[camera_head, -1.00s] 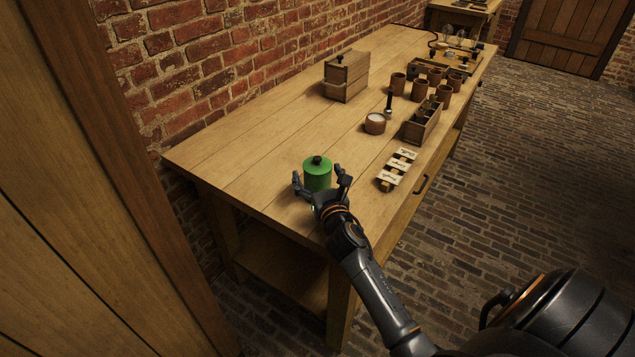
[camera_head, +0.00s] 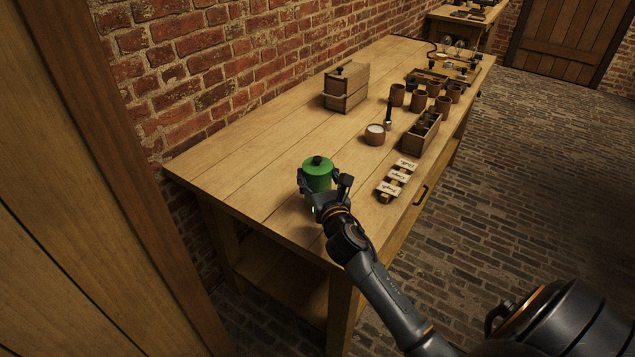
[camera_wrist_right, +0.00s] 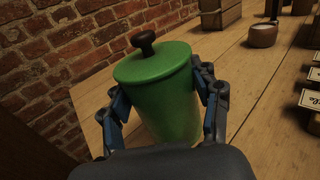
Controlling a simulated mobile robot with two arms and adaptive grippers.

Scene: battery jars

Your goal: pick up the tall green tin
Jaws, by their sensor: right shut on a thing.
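The tall green tin (camera_head: 317,172) has a green lid with a dark knob and is upright at the near end of the wooden workbench (camera_head: 235,170). My right gripper (camera_head: 321,187) is shut on it, with one finger on each side of its body. In the right wrist view the tin (camera_wrist_right: 168,95) fills the space between the two fingers of the gripper (camera_wrist_right: 165,115). The tin's base is hidden by the gripper, so I cannot tell whether it still touches the bench. My left gripper is not in view.
Label blocks (camera_head: 396,180) lie right of the tin. Farther back are a small bowl (camera_head: 375,135), a wooden box with a knob (camera_head: 346,87), a divided crate (camera_head: 421,133) and several brown cups (camera_head: 419,101). The bench left of the tin is clear. A brick wall (camera_head: 200,60) runs behind.

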